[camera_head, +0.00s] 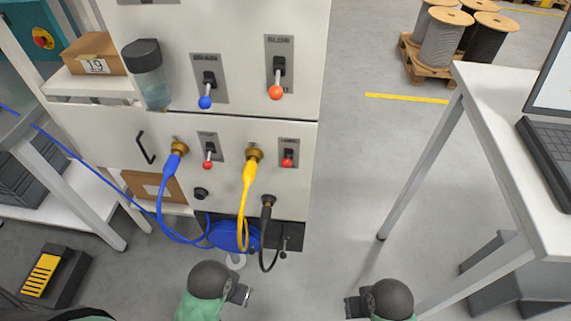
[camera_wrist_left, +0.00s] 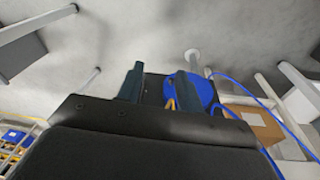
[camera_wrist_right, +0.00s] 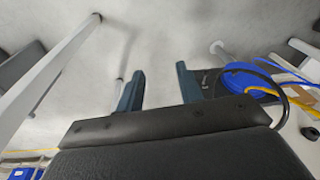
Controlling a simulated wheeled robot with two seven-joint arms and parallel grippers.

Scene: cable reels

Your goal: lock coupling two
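The cabinet's lower panel has two brass couplings. A blue hose (camera_head: 171,164) is plugged into the left coupling (camera_head: 179,149), and a yellow hose (camera_head: 248,174) into the right coupling (camera_head: 254,153). A small red-knobbed lever (camera_head: 208,164) sits right of the blue one, and another red-knobbed lever (camera_head: 288,161) right of the yellow one; both knobs hang down. Their labels are too small to read. My left gripper (camera_head: 242,294) is low in front of the cabinet, apart from it; its fingers look open and empty. My right gripper (camera_head: 357,303) is open and empty, farther right.
Larger levers with a blue knob (camera_head: 205,102) and an orange knob (camera_head: 275,92) are on the upper panel. A black cable (camera_head: 267,226) loops below the yellow hose. A white table (camera_head: 500,120) with a laptop stands right. Floor between cabinet and table is clear.

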